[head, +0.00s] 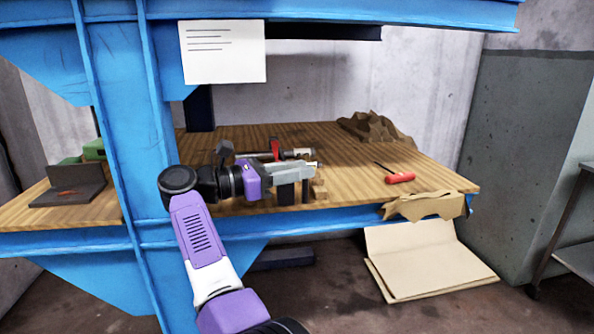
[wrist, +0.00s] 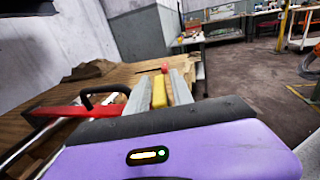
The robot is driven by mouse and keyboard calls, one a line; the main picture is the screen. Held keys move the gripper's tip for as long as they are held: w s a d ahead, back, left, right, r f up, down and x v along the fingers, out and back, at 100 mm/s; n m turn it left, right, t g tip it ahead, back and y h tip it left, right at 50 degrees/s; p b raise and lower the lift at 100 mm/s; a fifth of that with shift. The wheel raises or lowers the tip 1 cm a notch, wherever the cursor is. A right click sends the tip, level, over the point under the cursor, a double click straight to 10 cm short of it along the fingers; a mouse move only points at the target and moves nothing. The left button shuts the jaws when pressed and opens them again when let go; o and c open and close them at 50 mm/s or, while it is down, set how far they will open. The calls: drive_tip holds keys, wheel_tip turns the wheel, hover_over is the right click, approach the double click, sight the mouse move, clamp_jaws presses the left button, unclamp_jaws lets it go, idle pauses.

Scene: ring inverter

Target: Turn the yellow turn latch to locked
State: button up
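The yellow turn latch (wrist: 159,93) shows in the wrist view as a narrow upright piece between my two grey fingers. My gripper (wrist: 160,78) has one finger on each side of it, and a narrow gap seems to show on the right side. Whether a finger touches the latch is hard to tell. In the head view my gripper (head: 312,168) reaches over the wooden bench from the left, its fingers pointing right. The latch cannot be made out there, hidden by my gripper. No locked marking is readable.
A red part with a black handle (wrist: 100,96) lies close to the left of my fingers. A red-handled screwdriver (head: 400,178) lies on the bench (head: 340,140) at the right. Crumpled brown material (head: 375,128) lies at the back. A blue post (head: 130,130) stands left of my arm.

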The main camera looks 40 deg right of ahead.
drive_tip(key=shift+r+n+t+p, duration=0.3)
drive_tip(key=shift+n+t+p, duration=0.25)
drive_tip(key=shift+p, duration=1.05)
drive_tip(key=shift+t+p, duration=0.35)
drive_tip(key=shift+p, duration=0.3)
drive_tip(key=shift+s+n+t+h+p, duration=0.1)
drive_tip(key=shift+n+t+h+p, duration=0.45)
drive_tip(key=shift+p, duration=0.5)
